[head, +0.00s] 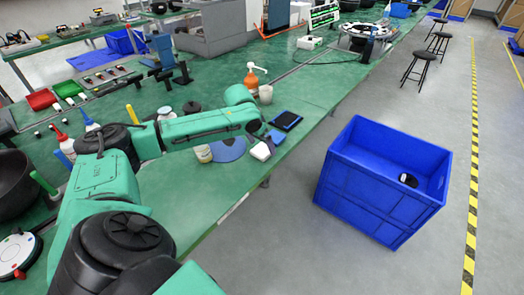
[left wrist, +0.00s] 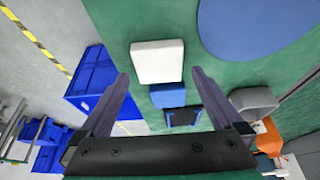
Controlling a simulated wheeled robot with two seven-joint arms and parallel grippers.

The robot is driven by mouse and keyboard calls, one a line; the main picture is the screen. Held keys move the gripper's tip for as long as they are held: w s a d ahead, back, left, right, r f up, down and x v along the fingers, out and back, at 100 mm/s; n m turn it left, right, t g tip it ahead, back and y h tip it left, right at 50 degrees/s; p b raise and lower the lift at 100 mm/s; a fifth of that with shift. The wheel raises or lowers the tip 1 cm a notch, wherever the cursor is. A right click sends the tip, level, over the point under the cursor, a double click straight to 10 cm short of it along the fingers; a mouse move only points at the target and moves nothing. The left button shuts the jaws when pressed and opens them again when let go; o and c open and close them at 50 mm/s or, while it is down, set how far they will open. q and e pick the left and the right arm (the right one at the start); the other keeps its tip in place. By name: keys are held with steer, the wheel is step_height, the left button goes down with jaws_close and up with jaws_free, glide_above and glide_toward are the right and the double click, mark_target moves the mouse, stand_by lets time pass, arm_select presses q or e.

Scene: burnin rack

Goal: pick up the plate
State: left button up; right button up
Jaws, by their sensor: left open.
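A flat, round blue plate (head: 228,150) lies on the green bench top, partly behind my left arm in the head view. In the left wrist view the plate (left wrist: 258,24) is cut off by the top edge, beyond and right of my fingers. My left gripper (left wrist: 160,72) is open, with nothing between its fingers that I can see held. In the head view the left gripper (head: 266,137) is small and dark, right of the plate and near the white block. My right gripper is not in view.
A white block (head: 261,151) lies beside the plate and shows between my fingertips in the wrist view (left wrist: 157,62). A blue crate (head: 345,190) is right of the bench edge.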

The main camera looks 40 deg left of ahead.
arm_select(q)
steer(key=shift+x, duration=0.95)
steer(key=shift+r, duration=0.15)
steer(key=c, duration=1.2)
steer(key=shift+c, duration=0.2)
